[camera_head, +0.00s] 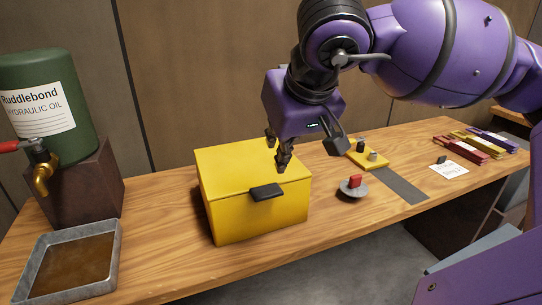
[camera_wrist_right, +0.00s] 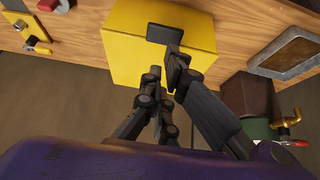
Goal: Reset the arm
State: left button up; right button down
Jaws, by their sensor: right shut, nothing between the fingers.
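My right arm comes in from the right in the head view. The fingers are shut and empty. Whether they touch the box I cannot tell. The box stands on the wooden bench with its lid down and a black handle (camera_head: 266,192) on the front. In the right wrist view the fingers (camera_wrist_right: 165,80) point toward the box (camera_wrist_right: 130,45) and its black handle (camera_wrist_right: 164,33). My left gripper is not in view.
A green oil drum (camera_head: 40,90) with a brass tap stands at the left above a metal tray (camera_head: 110,262) of brown liquid. Right of the box are a red-topped grey disc (camera_head: 353,187), a yellow plate with pegs (camera_head: 370,160), a paper card (camera_head: 449,170) and coloured packets (camera_head: 461,149).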

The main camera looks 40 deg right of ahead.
jog(key=shift+p+v, duration=0.3)
jog(key=shift+v, duration=0.55)
jog(key=shift+s+a, duration=0.1)
jog(key=shift+s, duration=0.1)
